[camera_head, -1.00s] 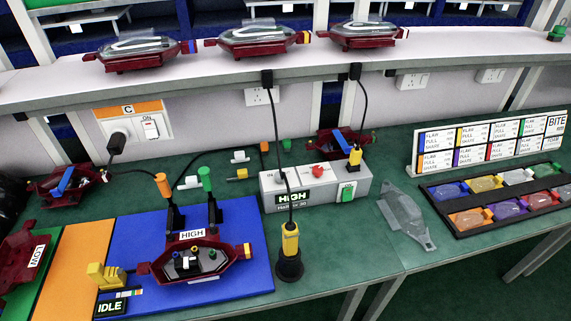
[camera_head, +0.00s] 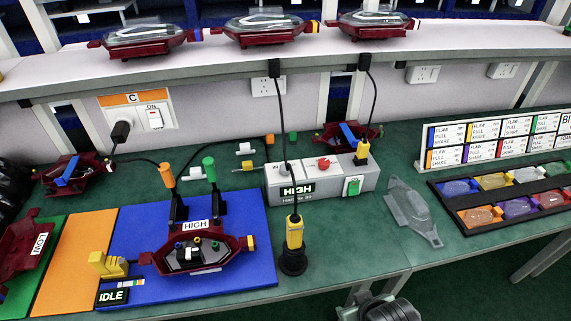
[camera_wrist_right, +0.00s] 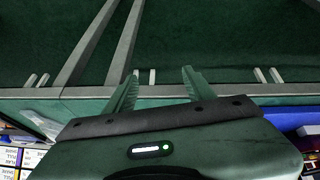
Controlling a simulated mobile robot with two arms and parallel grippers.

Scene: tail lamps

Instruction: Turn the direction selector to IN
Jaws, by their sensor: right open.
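A yellow-and-black power driver (camera_head: 294,232) hangs upright on a black cable in front of the grey control box (camera_head: 320,183). Its direction selector is too small to make out. The box has a HIGH display, a red knob (camera_head: 323,163) and a green switch (camera_head: 353,187). My right gripper (camera_wrist_right: 158,86) shows in the right wrist view with two green-grey fingers spread apart and nothing between them. In the head view, only a grey part of my right arm shows at the bottom edge, below the bench front. My left gripper is not in view.
A red lamp housing (camera_head: 195,249) marked HIGH sits on the blue mat (camera_head: 258,276). A clear lens (camera_head: 412,212) lies right of the box. A black tray (camera_head: 463,217) of coloured lenses is farther right. Green bench around the driver is mostly clear.

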